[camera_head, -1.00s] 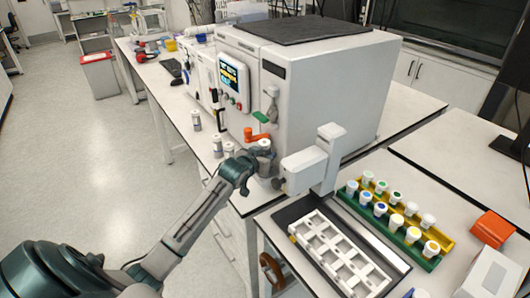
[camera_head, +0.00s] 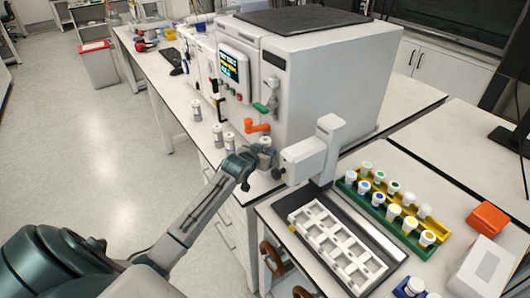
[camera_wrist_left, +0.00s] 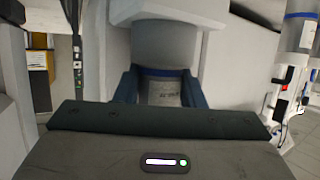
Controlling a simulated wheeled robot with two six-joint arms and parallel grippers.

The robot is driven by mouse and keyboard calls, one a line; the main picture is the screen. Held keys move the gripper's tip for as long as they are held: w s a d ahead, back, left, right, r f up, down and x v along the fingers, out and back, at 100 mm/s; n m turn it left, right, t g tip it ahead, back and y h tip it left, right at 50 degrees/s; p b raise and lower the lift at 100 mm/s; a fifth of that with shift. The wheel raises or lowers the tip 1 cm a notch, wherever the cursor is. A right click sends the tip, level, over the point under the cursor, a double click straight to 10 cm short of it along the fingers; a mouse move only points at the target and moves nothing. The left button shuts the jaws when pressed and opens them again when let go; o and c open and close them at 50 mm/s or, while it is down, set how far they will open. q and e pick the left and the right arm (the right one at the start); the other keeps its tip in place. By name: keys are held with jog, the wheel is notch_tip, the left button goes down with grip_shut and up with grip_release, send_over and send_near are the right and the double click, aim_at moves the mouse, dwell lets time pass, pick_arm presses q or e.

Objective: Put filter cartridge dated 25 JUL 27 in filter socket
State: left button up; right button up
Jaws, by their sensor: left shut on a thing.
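My left gripper (camera_head: 260,157) is shut on a white-capped filter cartridge (camera_head: 266,145) near the bench's front edge. In the left wrist view, the fingers of my left gripper (camera_wrist_left: 160,88) flank the cartridge's pale label (camera_wrist_left: 165,92); its print is too blurred to read. The held cartridge is close to the orange lever (camera_head: 258,127) on the big machine and left of the grey-white arm-like fixture (camera_head: 303,158). Other white cartridges stand on the bench: one at the left (camera_head: 196,111) and two closer (camera_head: 218,136) (camera_head: 229,141). I cannot clearly make out the filter socket. My right gripper is not in view.
The big white machine (camera_head: 330,85) stands behind the held cartridge. At right are a white slotted rack (camera_head: 335,248), green and yellow racks (camera_head: 381,219) of capped vials, an orange box (camera_head: 488,222) and a white box (camera_head: 484,266). Bare bench shows around the standing cartridges.

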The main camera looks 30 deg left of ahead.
pick_arm(q)
jog(key=o, duration=0.9)
jog(key=shift+s+f, duration=0.2)
jog(key=shift+f, duration=0.4)
jog(key=shift+d, duration=0.15)
jog(key=shift+r, duration=0.15)
jog(key=shift+w+r+b+v, duration=0.1)
jog(key=shift+r+b+v, duration=0.25)
jog(key=shift+v, duration=1.7)
jog(key=shift+w+r+b+v, duration=0.15)
jog(key=shift+b+v, duration=0.25)
jog(key=shift+v, duration=1.65)
jog(key=shift+r+b+v, duration=0.25)
jog(key=shift+b+v, duration=0.15)
jog(key=shift+v, duration=1.65)
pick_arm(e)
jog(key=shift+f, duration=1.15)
pick_arm(q)
jog(key=shift+w, duration=0.1)
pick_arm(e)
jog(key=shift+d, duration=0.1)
